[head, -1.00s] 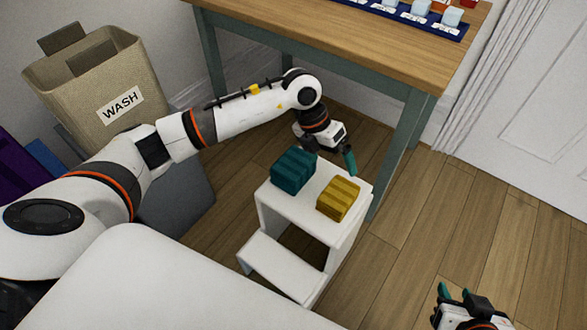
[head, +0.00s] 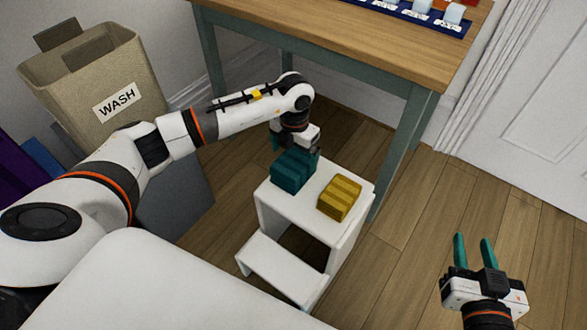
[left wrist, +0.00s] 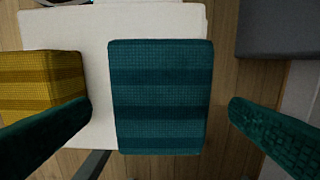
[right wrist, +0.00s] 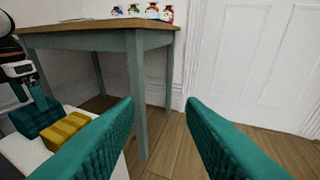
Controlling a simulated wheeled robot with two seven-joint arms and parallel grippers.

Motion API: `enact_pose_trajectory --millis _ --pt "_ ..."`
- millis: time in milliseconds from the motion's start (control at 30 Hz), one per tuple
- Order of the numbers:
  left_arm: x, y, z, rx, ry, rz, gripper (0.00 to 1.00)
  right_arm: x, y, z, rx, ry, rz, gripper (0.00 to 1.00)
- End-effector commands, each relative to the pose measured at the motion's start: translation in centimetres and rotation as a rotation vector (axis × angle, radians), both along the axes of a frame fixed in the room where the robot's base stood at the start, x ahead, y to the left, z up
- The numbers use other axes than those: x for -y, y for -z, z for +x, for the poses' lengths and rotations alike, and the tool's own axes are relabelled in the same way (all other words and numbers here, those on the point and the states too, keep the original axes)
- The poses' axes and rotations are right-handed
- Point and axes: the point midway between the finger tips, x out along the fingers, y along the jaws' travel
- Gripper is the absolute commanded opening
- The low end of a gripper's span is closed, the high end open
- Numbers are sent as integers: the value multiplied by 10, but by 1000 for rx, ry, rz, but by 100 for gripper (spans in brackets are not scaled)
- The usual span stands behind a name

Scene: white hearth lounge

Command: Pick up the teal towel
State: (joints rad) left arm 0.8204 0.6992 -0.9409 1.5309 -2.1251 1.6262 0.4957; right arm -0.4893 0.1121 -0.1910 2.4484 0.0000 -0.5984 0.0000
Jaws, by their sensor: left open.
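The teal towel (head: 293,171) is a folded, striped block on the top step of a white step stool (head: 282,204). In the left wrist view the towel (left wrist: 160,97) lies between the two fingers of my left gripper (left wrist: 160,118), with a gap on both sides. My left gripper (head: 296,149) is open just above and behind the towel in the head view, which partly hides its fingers. My right gripper (head: 474,252) is open and empty over the floor at the right. It also shows open in the right wrist view (right wrist: 160,118).
A folded yellow towel (head: 340,198) sits right of the teal one on the stool. A wooden table (head: 350,40) with teal legs stands behind. A tan WASH bin (head: 100,80) stands at the left. Floor at the right is clear.

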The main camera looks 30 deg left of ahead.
Motion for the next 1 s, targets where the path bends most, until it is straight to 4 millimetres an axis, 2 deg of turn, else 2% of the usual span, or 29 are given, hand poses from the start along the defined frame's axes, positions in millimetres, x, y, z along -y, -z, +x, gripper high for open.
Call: enact_pose_trajectory --millis 433,600,800,867,1000 --pt "-2 45 0 -2 0 -1 100 -12 -58 8 382 -24 98 36" --pt "-2 50 0 0 0 -1 100 -13 -68 6 437 -27 113 36" --pt "-2 50 0 0 0 -1 100 -13 -69 6 439 -27 113 36" --pt "-2 50 0 0 0 -1 93 -13 -68 6 438 -27 113 36" --pt "-2 50 0 0 0 -1 71 -13 -68 6 438 -27 113 36"
